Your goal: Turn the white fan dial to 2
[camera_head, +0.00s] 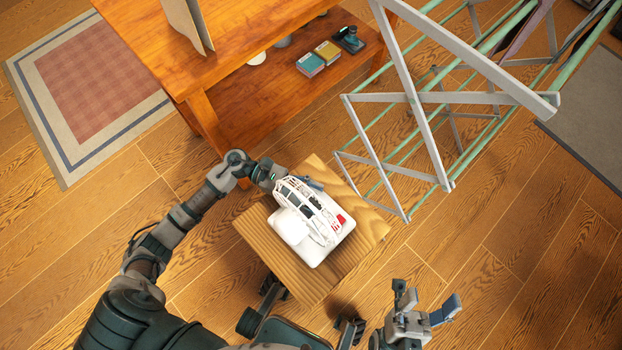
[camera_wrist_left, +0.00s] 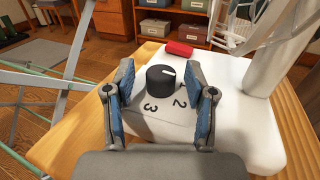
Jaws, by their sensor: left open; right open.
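The white fan (camera_head: 291,229) stands on a small wooden table (camera_head: 263,247); its round cage faces up in the head view. Its black dial (camera_wrist_left: 160,79) sits on the white base (camera_wrist_left: 240,110) in the left wrist view. The dial's white mark points to the right; a 2 and a 3 are printed on its near side, and a 1 is partly hidden. My left gripper (camera_wrist_left: 160,95) is open, one blue-padded finger on each side of the dial; contact is unclear. In the head view the fan cage partly hides it. My right gripper (camera_head: 423,312) is open and empty, off the table's right side.
A red block (camera_wrist_left: 180,48) is on the base beyond the dial. A drying rack (camera_head: 420,110) stands close to the table's right. A wooden shelf (camera_head: 270,75) with small boxes is behind. Floor at right front is clear.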

